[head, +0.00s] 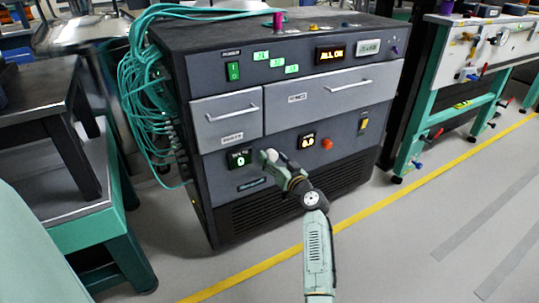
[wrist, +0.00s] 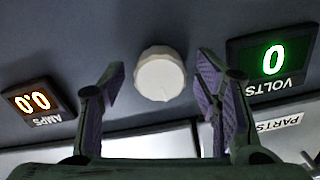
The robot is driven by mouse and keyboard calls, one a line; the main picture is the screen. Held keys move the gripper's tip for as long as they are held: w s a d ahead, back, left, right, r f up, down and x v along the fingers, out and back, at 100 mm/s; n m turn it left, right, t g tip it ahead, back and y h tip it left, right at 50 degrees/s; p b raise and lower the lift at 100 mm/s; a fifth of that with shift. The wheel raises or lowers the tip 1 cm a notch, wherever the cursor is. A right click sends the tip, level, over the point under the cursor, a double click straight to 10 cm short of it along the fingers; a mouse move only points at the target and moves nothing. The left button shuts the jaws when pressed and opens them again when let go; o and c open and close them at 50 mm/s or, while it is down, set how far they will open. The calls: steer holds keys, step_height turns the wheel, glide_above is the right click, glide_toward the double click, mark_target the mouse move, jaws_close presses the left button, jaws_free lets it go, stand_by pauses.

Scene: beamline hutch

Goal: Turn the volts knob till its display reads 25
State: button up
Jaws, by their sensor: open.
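The volts display (head: 239,158) on the dark cabinet front reads 0 in green. It also shows upside down at the right of the wrist view (wrist: 272,58). A round, ribbed white knob (wrist: 158,75) sits beside it in the wrist view, on the panel. My gripper (wrist: 160,88) is open, with one purple-padded finger on each side of the knob and a visible gap to it on both sides.
The amps display (head: 307,141) reads 0.0 in orange, with a red knob (head: 327,144) to its right. A yellow switch (head: 363,123) is further right. Drawers with bar handles (head: 233,113) lie above. Teal cables (head: 145,85) hang on the cabinet's left side.

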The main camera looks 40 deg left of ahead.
steer(key=shift+w+a, duration=0.1)
steer(key=shift+a, duration=0.1)
steer(key=c, duration=1.1)
steer(key=shift+c, duration=0.2)
steer(key=shift+m, duration=0.3)
